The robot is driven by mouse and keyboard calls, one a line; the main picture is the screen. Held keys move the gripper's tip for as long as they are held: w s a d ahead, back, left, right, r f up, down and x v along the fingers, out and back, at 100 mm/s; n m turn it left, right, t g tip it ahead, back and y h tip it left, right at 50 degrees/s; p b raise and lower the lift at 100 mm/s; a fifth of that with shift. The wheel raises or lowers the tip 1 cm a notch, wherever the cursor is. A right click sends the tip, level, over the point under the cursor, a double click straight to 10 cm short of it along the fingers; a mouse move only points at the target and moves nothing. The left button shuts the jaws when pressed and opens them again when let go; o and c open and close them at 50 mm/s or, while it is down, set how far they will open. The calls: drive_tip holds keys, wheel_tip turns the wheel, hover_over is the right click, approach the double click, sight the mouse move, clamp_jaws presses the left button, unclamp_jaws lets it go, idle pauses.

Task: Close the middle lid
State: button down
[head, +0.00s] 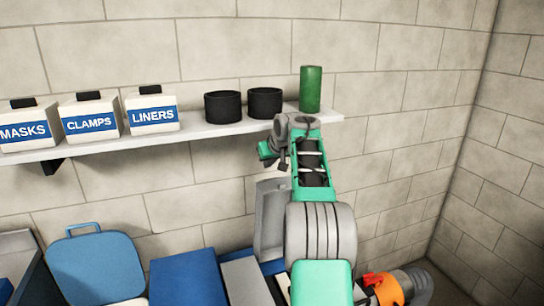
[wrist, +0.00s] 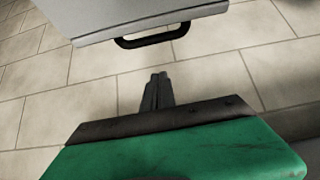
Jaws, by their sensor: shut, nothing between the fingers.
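A raised light-grey lid (head: 270,215) stands upright against the wall side in the head view, partly hidden behind my arm. In the wrist view a pale grey panel with a black handle (wrist: 150,40) shows at the top; it looks like this lid, though I cannot be sure. My gripper (wrist: 157,78) is shut and empty, its dark fingertips below the handle and apart from it in the picture. In the head view my arm reaches up in front of the lid and hides part of it. A blue lid with a handle (head: 95,266) stands raised at the lower left.
A shelf (head: 195,132) above holds boxes marked MASKS (head: 24,126), CLAMPS (head: 90,118) and LINERS (head: 152,110), two black cups (head: 265,102) and a green cylinder (head: 311,88). A flat blue surface (head: 188,278) lies between the lids. An orange object (head: 385,289) is at the lower right.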

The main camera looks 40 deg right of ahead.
drive_tip(key=shift+s+a+f, duration=0.15)
drive_tip(key=shift+s+f, duration=0.5)
drive_tip(key=shift+f, duration=0.05)
drive_tip(key=shift+s+a+f, duration=0.15)
drive_tip(key=shift+s+f, duration=0.5)
drive_tip(key=shift+f, duration=0.05)
drive_tip(key=shift+f+b, duration=0.15)
drive_tip(key=shift+b, duration=0.3)
